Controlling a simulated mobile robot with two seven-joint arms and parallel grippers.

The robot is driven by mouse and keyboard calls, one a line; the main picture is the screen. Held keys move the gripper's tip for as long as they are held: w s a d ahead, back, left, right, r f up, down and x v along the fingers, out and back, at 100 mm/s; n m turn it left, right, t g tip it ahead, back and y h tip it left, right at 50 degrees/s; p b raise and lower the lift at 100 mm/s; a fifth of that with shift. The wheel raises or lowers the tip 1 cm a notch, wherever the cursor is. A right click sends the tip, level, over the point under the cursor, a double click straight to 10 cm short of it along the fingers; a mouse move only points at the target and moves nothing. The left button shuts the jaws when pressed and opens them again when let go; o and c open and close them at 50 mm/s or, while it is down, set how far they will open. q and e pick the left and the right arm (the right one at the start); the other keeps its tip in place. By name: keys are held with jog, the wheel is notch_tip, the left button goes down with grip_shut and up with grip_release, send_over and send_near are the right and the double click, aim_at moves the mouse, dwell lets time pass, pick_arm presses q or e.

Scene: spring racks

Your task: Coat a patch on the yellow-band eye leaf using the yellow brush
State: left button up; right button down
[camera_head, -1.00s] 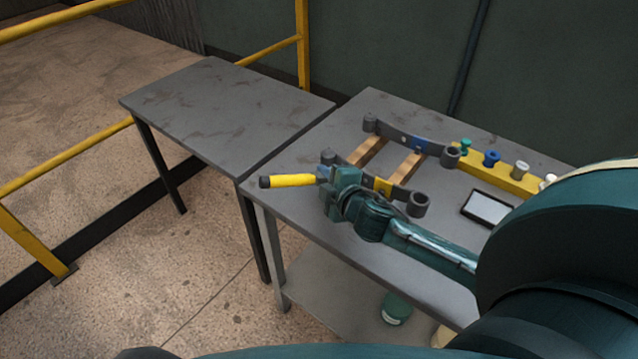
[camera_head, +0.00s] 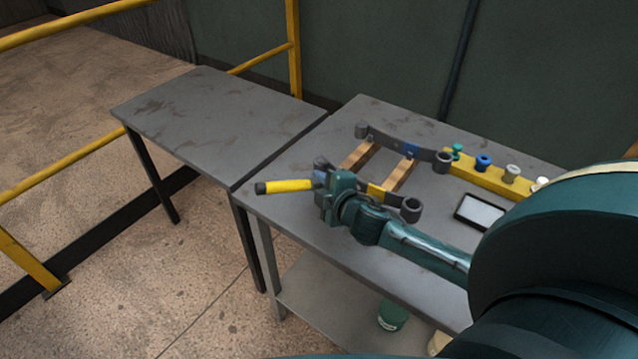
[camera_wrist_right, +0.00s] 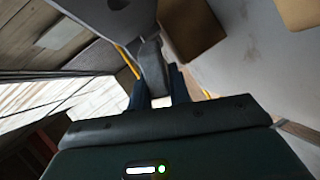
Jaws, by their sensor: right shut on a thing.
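The yellow brush (camera_head: 288,186) has a yellow handle with a dark end, pointing left in the head view. My right gripper (camera_head: 325,182) is shut on it above the near side of the right table. The brush's bristles are hidden or too small to make out. The yellow-band eye leaf (camera_head: 411,208) is the nearer dark leaf, lying across wooden strips, with an eye at its right end. My gripper and wrist cover part of it; its yellow band (camera_head: 375,191) shows just behind my wrist. I cannot tell whether brush and leaf touch. My left gripper is out of view.
A blue-band leaf (camera_head: 425,154) lies behind, on the same wooden strips (camera_head: 358,156). A yellow rack (camera_head: 480,176) with coloured pots and a dark-framed tray (camera_head: 480,210) stand to the right. The left table (camera_head: 210,115) is clear. A green container (camera_head: 391,316) sits on the lower shelf.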

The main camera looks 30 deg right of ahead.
jog(key=shift+w+d, duration=0.15)
jog(key=shift+d, duration=0.3)
jog(key=shift+s+d+p, duration=0.3)
jog(key=shift+s+d, duration=0.2)
jog(key=shift+s, duration=0.65)
jog(key=shift+s+d+p, duration=0.25)
jog(key=shift+s+d, duration=0.2)
jog(key=shift+s, duration=0.75)
jog(key=shift+s+d+p, duration=0.3)
jog(key=shift+s+d, duration=0.2)
jog(key=shift+s, duration=0.65)
jog(key=shift+r, duration=0.1)
jog(key=shift+p, duration=0.3)
jog(key=shift+w+a, duration=0.3)
jog(key=shift+w, duration=0.1)
jog(key=shift+w+a+p, duration=0.1)
jog(key=shift+w+a, duration=0.35)
jog(key=shift+w, duration=0.55)
jog(key=shift+w+a+p, duration=0.15)
jog(key=shift+w+a, duration=0.35)
jog(key=shift+w, duration=0.55)
jog(key=shift+w+a+p, duration=0.1)
jog(key=shift+w+a, duration=0.35)
jog(key=shift+w, duration=0.55)
jog(key=shift+s+a, duration=0.4)
jog(key=shift+a, duration=0.55)
jog(key=shift+s+a, duration=0.35)
jog(key=shift+a, duration=0.55)
jog(key=shift+s+a, duration=0.4)
jog(key=shift+a, duration=0.55)
